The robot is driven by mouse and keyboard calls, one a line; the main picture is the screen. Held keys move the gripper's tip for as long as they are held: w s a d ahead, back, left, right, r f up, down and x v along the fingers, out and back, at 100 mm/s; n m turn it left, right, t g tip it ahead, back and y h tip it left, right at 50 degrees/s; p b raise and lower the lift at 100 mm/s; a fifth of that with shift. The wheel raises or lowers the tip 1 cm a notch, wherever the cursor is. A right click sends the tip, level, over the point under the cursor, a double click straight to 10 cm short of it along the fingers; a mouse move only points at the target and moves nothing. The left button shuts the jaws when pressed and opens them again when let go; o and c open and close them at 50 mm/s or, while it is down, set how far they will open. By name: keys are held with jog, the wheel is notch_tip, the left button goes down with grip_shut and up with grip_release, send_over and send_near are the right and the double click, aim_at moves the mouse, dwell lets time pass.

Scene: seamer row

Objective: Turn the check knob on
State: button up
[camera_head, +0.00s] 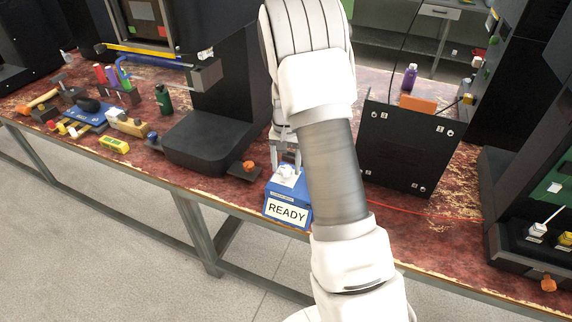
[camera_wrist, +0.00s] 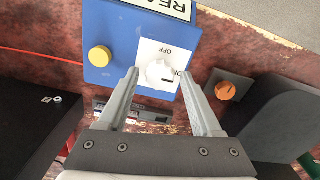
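The check knob (camera_wrist: 160,74) is white and round. It sits on a white plate with OFF and ON lettering, on a blue box (camera_wrist: 108,38); I cannot tell clearly which mark it points to. In the head view the blue box (camera_head: 270,206) stands at the bench's front edge with a READY sign (camera_head: 287,211), and the white knob (camera_head: 287,171) is on top. My gripper (camera_wrist: 160,72) is open, one fingertip on each side of the knob with a gap to both. In the head view my gripper (camera_head: 286,158) is just above the box, partly hidden by my arm.
A yellow button (camera_wrist: 99,56) is on the same box. An orange knob (camera_wrist: 225,91) on a dark base stands beside it. A black panel (camera_head: 408,145) stands to the right, and a black machine base (camera_head: 212,142) to the left. A red cable (camera_head: 425,212) crosses the bench.

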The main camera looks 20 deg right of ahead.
aim_at(286, 169)
jog(key=shift+r, duration=0.1)
jog(key=shift+r+p, duration=1.15)
jog(key=shift+r, duration=7.45)
jog(key=s+a+r+n+t+p, duration=0.25)
jog(key=s+a+r, duration=0.35)
jog(key=s+r, duration=0.6)
jog(key=s+a+n+t, duration=0.1)
jog(key=s, duration=0.4)
jog(key=s+a+r+n+t, duration=0.1)
jog(key=s+a+n, duration=0.1)
jog(key=s, duration=0.3)
jog(key=s+a+n+t+p, duration=0.1)
jog(key=s, duration=0.4)
jog(key=shift+s+a+r+n, duration=0.25)
jog(key=shift+s+a, duration=0.05)
jog(key=shift+a, duration=0.05)
